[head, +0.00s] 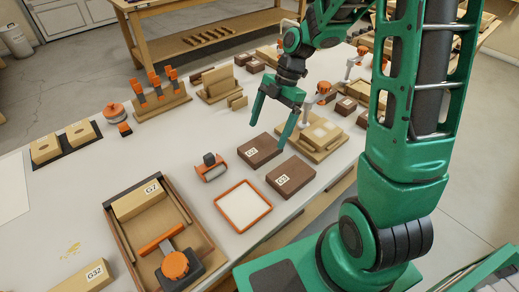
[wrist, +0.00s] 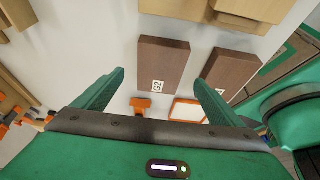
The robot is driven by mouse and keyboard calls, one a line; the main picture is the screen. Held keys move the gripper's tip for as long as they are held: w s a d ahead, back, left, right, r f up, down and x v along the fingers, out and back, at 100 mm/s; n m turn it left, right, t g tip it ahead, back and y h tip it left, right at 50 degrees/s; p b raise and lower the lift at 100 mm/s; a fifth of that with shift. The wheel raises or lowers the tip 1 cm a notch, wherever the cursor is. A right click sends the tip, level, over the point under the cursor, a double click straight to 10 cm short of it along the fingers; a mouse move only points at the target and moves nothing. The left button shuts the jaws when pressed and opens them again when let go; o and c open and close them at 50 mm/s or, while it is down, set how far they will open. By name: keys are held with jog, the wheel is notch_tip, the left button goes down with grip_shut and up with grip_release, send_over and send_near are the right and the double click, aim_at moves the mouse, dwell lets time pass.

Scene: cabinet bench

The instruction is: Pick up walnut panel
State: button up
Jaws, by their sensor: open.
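Two dark brown walnut-coloured panels lie flat on the bench. One (head: 262,148) has a white label that seems to read G2; it also shows in the wrist view (wrist: 164,60). The other (head: 292,174), also labelled, lies nearer the front edge and shows at the right in the wrist view (wrist: 231,70). I cannot tell from the pictures which one the task names. My gripper (head: 268,134) is open and empty, pointing down above the G2 panel. In the wrist view its fingers (wrist: 158,77) stand wide apart, with the G2 panel between and beyond them.
A light wooden block stack (head: 318,135) lies close right of the panels. An orange-handled tool (head: 211,168) and an orange-rimmed tray (head: 243,205) lie on the near-left side. A large open wooden box (head: 195,215) stands at the front. Bare bench lies left of the gripper.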

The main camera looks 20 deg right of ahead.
aim_at(260, 146)
jog(key=shift+a+x, duration=0.2)
jog(key=shift+x, duration=2.4)
jog(key=shift+r, duration=0.15)
jog(key=c, duration=1.3)
